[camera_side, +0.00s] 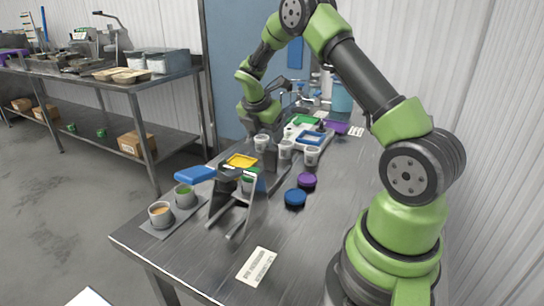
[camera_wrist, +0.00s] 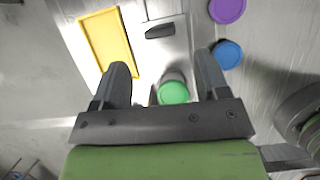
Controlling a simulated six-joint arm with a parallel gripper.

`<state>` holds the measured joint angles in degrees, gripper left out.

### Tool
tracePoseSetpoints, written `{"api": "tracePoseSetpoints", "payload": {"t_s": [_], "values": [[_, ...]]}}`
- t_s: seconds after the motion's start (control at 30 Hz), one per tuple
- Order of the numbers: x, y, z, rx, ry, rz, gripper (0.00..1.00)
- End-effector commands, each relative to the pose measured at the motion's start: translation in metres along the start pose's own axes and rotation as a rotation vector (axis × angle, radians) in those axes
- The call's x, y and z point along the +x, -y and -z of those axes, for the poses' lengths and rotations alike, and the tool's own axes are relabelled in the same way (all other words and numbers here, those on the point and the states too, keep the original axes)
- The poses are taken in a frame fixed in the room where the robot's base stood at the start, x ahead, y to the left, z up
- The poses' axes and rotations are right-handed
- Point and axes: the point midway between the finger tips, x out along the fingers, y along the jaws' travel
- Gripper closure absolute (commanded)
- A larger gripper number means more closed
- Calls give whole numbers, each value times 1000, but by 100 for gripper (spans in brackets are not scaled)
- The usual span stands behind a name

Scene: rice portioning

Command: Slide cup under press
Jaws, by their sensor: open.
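In the wrist view the green-lidded cup (camera_wrist: 174,92) appears between my two fingers, with a gap on each side. My gripper (camera_wrist: 162,62) is open and holds nothing. I cannot tell how far the cup is under the press.
A yellow panel (camera_side: 241,161) lies beside my gripper. White cups (camera_side: 312,156) stand behind. Blue (camera_side: 295,198) and purple (camera_side: 307,180) lids lie to the right. Two filled cups (camera_side: 161,214) stand on a mat at the front left. The bench front right is mostly clear, with a label.

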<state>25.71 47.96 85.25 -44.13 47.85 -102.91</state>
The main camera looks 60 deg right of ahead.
Motion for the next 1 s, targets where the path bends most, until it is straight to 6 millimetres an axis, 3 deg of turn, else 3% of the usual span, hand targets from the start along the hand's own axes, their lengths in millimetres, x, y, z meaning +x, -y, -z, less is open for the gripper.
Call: {"api": "tracePoseSetpoints", "payload": {"t_s": [0.17,0.6,1.0], "values": [[13,0,0,-45,-1,2,32],[88,0,0,-41,-2,1,32],[99,0,0,-39,-1,-3,32]]}}
